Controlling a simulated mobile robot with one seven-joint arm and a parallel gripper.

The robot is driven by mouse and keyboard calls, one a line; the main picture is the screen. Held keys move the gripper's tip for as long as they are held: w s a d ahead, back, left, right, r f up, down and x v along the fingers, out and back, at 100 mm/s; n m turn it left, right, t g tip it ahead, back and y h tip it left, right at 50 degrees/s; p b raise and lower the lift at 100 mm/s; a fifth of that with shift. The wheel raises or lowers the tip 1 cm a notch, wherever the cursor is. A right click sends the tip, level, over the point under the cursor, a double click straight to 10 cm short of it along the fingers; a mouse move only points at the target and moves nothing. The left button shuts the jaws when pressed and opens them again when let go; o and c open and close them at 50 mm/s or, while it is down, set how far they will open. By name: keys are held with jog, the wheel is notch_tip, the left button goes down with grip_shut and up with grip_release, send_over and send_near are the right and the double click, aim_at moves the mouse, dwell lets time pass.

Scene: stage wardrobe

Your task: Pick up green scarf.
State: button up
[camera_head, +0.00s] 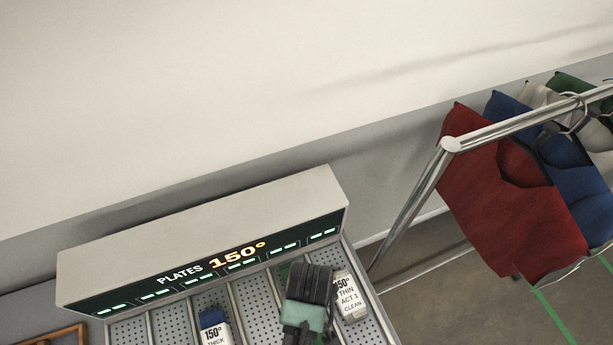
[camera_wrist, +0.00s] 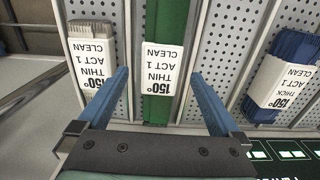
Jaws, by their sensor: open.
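The green scarf (camera_wrist: 165,25) shows in the wrist view as a long green strip in a slot of the perforated plate rack. Its white label (camera_wrist: 160,68) reads 150°, THIN, ACT 1. My gripper (camera_wrist: 160,76) has its two blue fingers apart, one on each side of the label, with nothing held. I cannot tell how far the fingertips are above the scarf. In the head view my gripper (camera_head: 308,290) is over the rack and hides most of the scarf; only a sliver of green shows beside it.
A pale item (camera_head: 348,297) labelled THIN lies in the slot to the right, and a blue item (camera_head: 214,328) labelled THICK farther left. The PLATES 150° display box (camera_head: 205,235) stands behind the slots. A metal rail (camera_head: 415,190) with red, blue, white and green garments is at right.

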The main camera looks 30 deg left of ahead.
jog(key=shift+a+f, duration=0.15)
jog(key=shift+f, duration=1.7)
jog(key=shift+c, duration=0.2)
jog(key=c, duration=1.4)
